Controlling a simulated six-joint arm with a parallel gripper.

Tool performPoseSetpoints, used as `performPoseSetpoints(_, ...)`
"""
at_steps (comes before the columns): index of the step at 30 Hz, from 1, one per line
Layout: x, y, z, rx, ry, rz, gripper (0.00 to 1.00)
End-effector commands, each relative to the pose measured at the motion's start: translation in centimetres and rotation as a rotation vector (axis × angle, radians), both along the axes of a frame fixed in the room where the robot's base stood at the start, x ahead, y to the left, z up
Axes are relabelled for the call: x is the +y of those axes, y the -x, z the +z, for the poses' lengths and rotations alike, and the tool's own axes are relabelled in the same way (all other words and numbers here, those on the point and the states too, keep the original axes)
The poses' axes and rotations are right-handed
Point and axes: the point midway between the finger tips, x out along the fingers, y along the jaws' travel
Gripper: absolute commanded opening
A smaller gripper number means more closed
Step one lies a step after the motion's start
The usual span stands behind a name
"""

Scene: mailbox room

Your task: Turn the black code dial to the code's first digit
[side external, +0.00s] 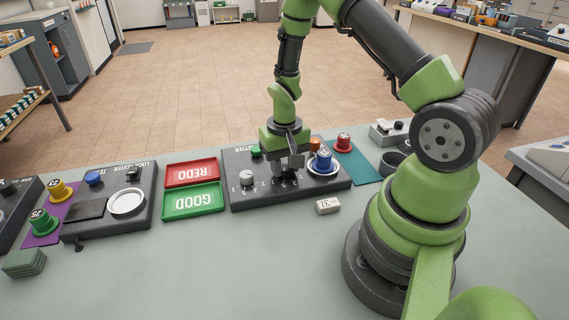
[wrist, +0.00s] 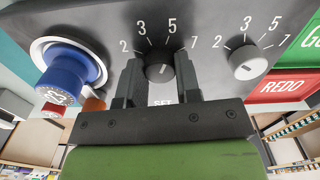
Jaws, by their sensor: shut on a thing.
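The black code dial (wrist: 159,68) sits on the dark panel in the wrist view, with the digits 2, 3, 5 and 7 around it. My gripper (wrist: 160,78) is shut on this dial, one finger on each side. I cannot clearly tell which digit the dial's mark points to. In the side view my gripper (side external: 288,165) reaches down onto the dark station box (side external: 240,198) and hides most of the dial. A small pale block marked 37 (side external: 328,206) lies on the table in front of the box.
A white dial (wrist: 248,62) with the same digits stands beside the black one. A blue stamp-like piece (wrist: 66,82) stands on a white round dish, close to my gripper. Red REDO (side external: 191,172) and green GOOD (side external: 193,201) trays lie left of the box. The front table is mostly clear.

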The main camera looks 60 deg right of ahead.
Motion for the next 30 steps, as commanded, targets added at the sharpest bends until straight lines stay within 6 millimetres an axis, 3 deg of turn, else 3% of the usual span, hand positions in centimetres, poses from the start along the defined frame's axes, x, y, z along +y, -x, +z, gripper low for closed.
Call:
performPoseSetpoints(15, 0.06, 0.17, -0.01, 0.006, -0.002, -0.455, 0.08)
performPoseSetpoints(30, 0.09, 0.16, -0.02, 0.007, -0.001, -0.652, 0.08)
